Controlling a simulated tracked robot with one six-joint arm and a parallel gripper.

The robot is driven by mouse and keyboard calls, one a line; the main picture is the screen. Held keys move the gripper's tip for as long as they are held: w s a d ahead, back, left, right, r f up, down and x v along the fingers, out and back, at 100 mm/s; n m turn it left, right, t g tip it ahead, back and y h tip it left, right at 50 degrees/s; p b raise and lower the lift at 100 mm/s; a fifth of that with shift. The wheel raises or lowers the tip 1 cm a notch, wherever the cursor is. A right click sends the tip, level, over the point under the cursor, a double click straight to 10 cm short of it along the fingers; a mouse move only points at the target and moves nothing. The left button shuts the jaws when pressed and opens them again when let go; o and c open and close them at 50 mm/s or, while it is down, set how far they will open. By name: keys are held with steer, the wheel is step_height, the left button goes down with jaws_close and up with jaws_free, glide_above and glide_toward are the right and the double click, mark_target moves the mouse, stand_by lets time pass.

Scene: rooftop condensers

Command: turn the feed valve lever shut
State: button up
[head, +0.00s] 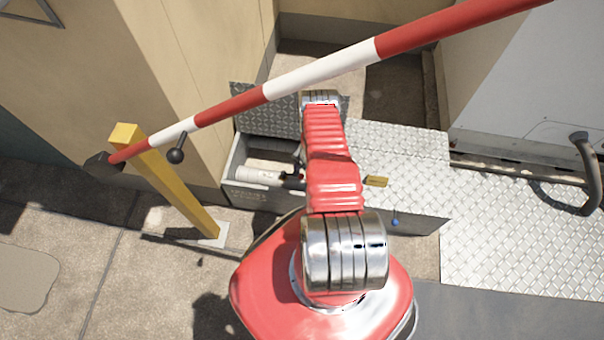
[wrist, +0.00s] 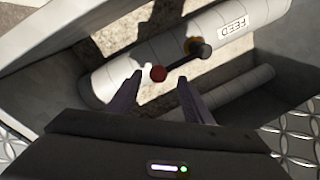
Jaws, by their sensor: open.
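The feed pipe (wrist: 150,60) is pale, banded and marked FEED, and lies in an open trench in the wrist view. The valve lever (wrist: 181,62) is a dark bar with a red knob (wrist: 158,73) at its near left end and a black end by a brass-coloured hub. The lever runs roughly in line with the pipe. My gripper (wrist: 160,76) is open, its two dark fingers pointing at the red knob, which appears between the fingertips; contact cannot be told. In the head view my arm hides the valve; part of a white pipe (head: 259,175) shows.
A red and white barrier pole (head: 320,72) slants across above the trench, beside a yellow post (head: 165,182). Trench walls (head: 246,196) stand close around the pipe. A second, thinner pipe (wrist: 235,95) runs beside it. Tread plate (head: 510,225) covers the right.

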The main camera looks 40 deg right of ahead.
steer(key=shift+w+f, duration=0.15)
steer(key=shift+f, duration=0.95)
steer(key=shift+c, duration=0.3)
steer(key=shift+a, duration=0.1)
jaws_close()
